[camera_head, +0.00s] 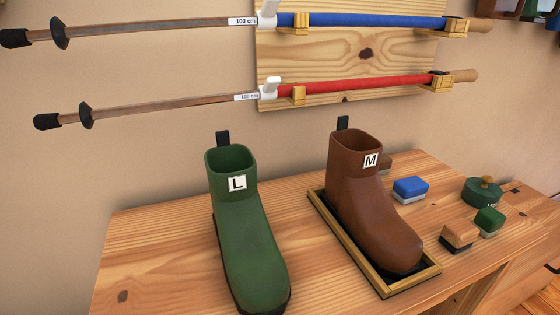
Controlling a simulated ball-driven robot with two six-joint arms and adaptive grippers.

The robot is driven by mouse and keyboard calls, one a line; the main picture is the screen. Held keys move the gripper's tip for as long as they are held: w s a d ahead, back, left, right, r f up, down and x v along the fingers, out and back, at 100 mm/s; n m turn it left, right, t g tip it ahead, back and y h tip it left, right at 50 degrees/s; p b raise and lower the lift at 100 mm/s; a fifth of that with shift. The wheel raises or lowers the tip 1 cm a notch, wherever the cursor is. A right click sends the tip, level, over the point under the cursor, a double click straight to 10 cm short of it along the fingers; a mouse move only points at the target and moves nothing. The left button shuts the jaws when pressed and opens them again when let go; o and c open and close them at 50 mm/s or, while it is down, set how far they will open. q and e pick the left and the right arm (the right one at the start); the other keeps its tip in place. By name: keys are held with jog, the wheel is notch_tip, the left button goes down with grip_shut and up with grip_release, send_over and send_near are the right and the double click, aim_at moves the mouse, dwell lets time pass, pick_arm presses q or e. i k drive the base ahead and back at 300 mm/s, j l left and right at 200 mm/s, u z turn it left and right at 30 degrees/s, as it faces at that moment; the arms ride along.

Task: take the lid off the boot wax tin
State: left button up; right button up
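The boot wax tin (480,196) is a round, dark green tin near the right end of the wooden bench. Its lid (483,187) sits on top and has a small wooden knob. A bit of pale lettering shows low on the tin's front, partly hidden by a green block. Neither of my grippers is in view.
A green block (490,221) stands close in front of the tin, with a wood-topped brush (459,236) and blue block (410,188) to its left. A brown boot (365,200) stands in a tray (432,276). A green boot (243,230) stands further left. Poles hang above.

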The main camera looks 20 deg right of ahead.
aim_at(483, 188)
jog(key=k+l+z, duration=0.1)
jog(key=z, duration=0.35)
jog(key=l+z, duration=0.45)
jog(key=k+l+z, duration=0.1)
jog(key=z, duration=0.35)
jog(key=i+l+u, duration=0.1)
jog(key=u, duration=0.25)
jog(key=i+l+u, duration=0.1)
jog(key=u, duration=0.25)
jog(key=l+u, duration=0.2)
jog(key=u, duration=0.15)
